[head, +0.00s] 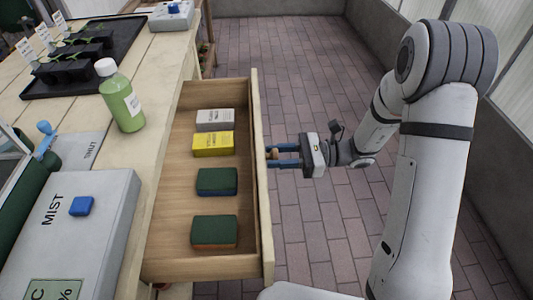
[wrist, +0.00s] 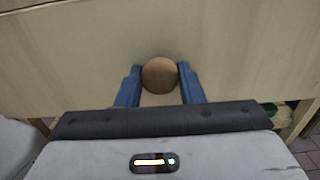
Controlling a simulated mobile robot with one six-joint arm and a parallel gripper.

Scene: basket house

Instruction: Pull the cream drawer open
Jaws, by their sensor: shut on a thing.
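The cream drawer (head: 258,180) stands well open from the bench, with its front panel out to the right in the head view. Inside it lie a grey block, a yellow block and two dark green sponge-like blocks. Its front fills the wrist view (wrist: 60,65). A round wooden knob (wrist: 159,75) sits on that front. My gripper (head: 285,155) is at the outer side of the drawer front, with its blue fingers on either side of the knob. In the wrist view my gripper (wrist: 159,85) is shut on the knob.
On the bench top (head: 150,150) stand a green bottle (head: 122,98), a grey box marked MIST (head: 75,230) with a blue button, and a black tray (head: 85,55) of seedling pots. The brick floor (head: 310,90) beyond the drawer is clear.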

